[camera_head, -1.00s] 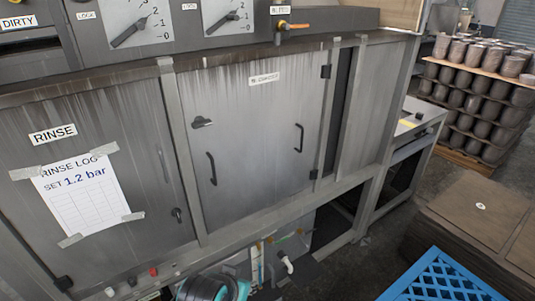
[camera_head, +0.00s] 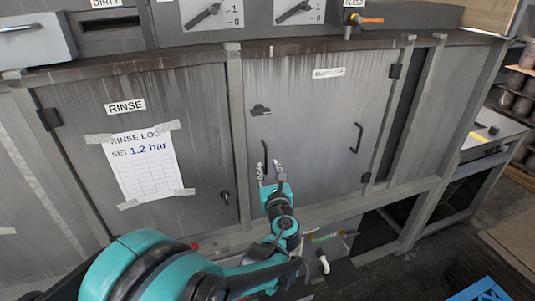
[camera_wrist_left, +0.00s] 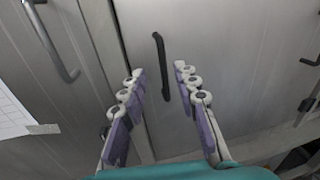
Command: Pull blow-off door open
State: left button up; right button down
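The blow-off door (camera_head: 315,125) is a grey, streaked metal panel with a small white label whose text is too blurred to read. It looks shut. It has a dark bar handle (camera_head: 265,157) near its left edge and another dark handle (camera_head: 357,138) near its right edge. A dark latch knob (camera_head: 261,110) sits above the left handle. My left gripper (camera_head: 269,170) is open in front of the left handle's lower end. In the left wrist view the dark handle (camera_wrist_left: 161,68) shows between and beyond the spread fingers (camera_wrist_left: 160,88), with nothing gripped. My right gripper is not in view.
The rinse door (camera_head: 75,125) with its taped log sheet (camera_head: 144,166) is to the left. A lower ledge and pipe fitting (camera_head: 322,262) lie below. A blue crate (camera_head: 485,290) is at bottom right.

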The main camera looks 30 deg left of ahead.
aim_at(266, 154)
pick_arm(q)
jog(key=shift+m+t, duration=0.3)
jog(key=shift+m, duration=0.2)
jog(key=b+x, duration=0.1)
jog(key=x, duration=0.7)
jog(key=shift+w+r, duration=0.1)
jog(key=shift+d, duration=0.1)
grip_shut()
